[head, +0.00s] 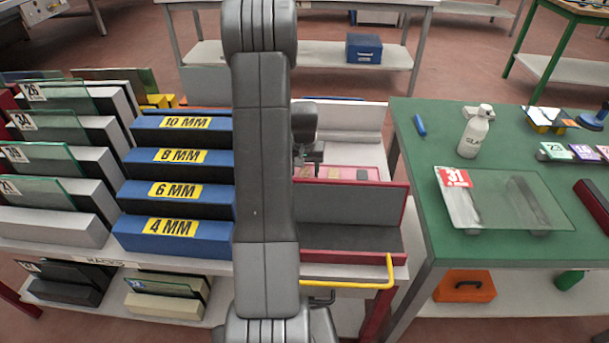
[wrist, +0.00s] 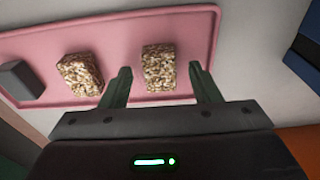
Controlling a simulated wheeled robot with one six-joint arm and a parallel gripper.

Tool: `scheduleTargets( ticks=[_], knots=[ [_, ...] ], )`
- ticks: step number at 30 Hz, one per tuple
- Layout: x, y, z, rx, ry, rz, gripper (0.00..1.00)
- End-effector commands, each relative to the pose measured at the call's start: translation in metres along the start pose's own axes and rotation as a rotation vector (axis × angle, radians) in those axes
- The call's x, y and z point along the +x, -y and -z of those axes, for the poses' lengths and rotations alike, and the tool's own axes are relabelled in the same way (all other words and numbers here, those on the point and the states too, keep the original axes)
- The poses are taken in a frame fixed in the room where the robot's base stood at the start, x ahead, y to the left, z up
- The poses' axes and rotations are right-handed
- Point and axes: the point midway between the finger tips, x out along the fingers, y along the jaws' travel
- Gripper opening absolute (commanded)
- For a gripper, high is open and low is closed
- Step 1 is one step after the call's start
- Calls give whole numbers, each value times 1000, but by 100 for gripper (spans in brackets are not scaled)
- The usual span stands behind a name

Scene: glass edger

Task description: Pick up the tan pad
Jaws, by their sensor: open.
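Two speckled tan-brown pads lie on a pink tray (wrist: 118,38) in the wrist view. One tan pad (wrist: 158,62) is ahead of my gripper (wrist: 160,72), in line with the gap between its fingers. The other tan pad (wrist: 80,74) lies to the left, outside the left finger. The two look alike in colour; I cannot tell which one is meant. A dark grey block (wrist: 20,80) sits at the tray's left end. My gripper is open and empty. In the head view the pink tray (head: 338,173) is partly hidden by my arm, and the pads are too small to tell apart.
A grey, red-edged ledge with a yellow handle (head: 375,285) stands in front of the tray. Blue stepped racks (head: 180,190) are to the left. A green table (head: 420,170) at right holds a glass sheet (head: 510,200) and a white bottle (head: 474,135).

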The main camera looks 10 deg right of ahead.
Motion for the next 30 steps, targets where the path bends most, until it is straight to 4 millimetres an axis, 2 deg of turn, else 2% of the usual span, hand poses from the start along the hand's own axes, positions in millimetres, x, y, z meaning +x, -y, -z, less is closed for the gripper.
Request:
scheduleTargets(
  ticks=[2,9,21,26,30],
  knots=[
    [0,0,0,0,0,0,56],
    [0,0,0,0,0,0,9],
    [-5,0,1,0,0,0,9],
    [-30,0,4,0,-3,0,9],
    [-60,0,8,0,-5,1,9]
  ],
)
